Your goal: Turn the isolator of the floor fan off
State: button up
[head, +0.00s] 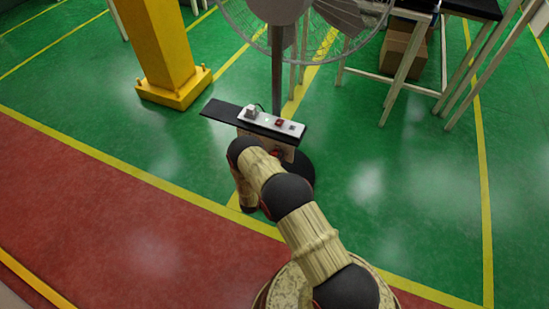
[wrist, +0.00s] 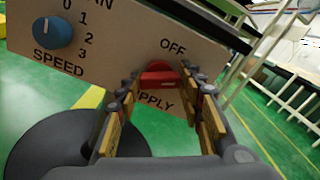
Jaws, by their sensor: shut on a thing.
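The floor fan (head: 277,75) stands on a dark pole, with a tan control panel (head: 289,156) on it, partly hidden by my arm. In the wrist view the panel (wrist: 110,60) is tilted and carries a blue SPEED knob (wrist: 53,32) at the left. The red isolator handle (wrist: 160,77) is at the right, below the word OFF and above a partly covered word ending in "PPLY". My gripper (wrist: 161,84) is shut on the isolator handle, one finger on each side. The handle's exact angle is hard to tell, since the fingers cover its ends.
A dark shelf (head: 222,111) with a white socket strip (head: 270,122) is fixed above the panel. A yellow column (head: 160,45) stands at the left and benches (head: 402,65) at the right.

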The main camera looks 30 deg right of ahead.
jog(key=n, duration=1.2)
jog(key=shift+n, duration=0.3)
dwell(0.4)
jog(key=o, duration=1.2)
jog(key=shift+c, duration=0.2)
jog(key=v, duration=1.2)
